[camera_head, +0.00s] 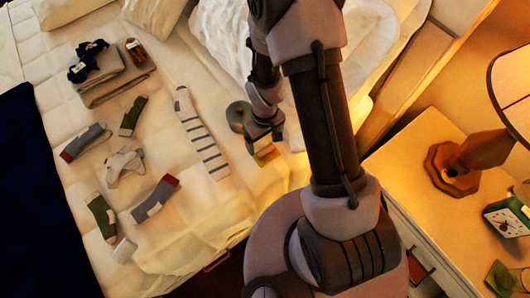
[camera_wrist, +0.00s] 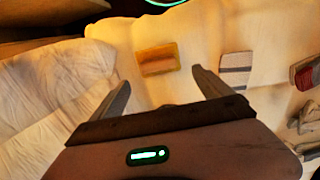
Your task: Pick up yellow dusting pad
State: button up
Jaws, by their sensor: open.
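The yellow dusting pad (camera_wrist: 157,59) lies flat on the bed in the wrist view, just beyond my fingertips and between their lines. It has a brownish band across it. In the head view the pad (camera_head: 266,156) shows as a small yellow patch at the fingertips, partly covered by my gripper (camera_head: 264,138). In the wrist view my gripper (camera_wrist: 160,78) is open, with its fingers wide apart and nothing between them. The gap between fingers and pad is hard to judge.
A grey-green round roll (camera_head: 238,116) sits close left of my gripper. A striped sock (camera_head: 204,135) lies farther left, with several other socks and a folded grey cloth (camera_head: 113,78) beyond. A nightstand (camera_head: 409,161) with a lamp (camera_head: 482,152) stands at right.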

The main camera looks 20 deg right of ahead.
aim_at(267, 151)
jog(key=f+b, duration=0.1)
jog(key=f, duration=0.1)
jog(key=f+b, duration=0.1)
jog(key=f, duration=0.2)
jog(key=f+b, duration=0.1)
jog(key=f, duration=0.1)
jog(key=shift+s+d+f, duration=0.2)
jog(key=shift+s, duration=0.1)
jog(key=shift+r, duration=0.2)
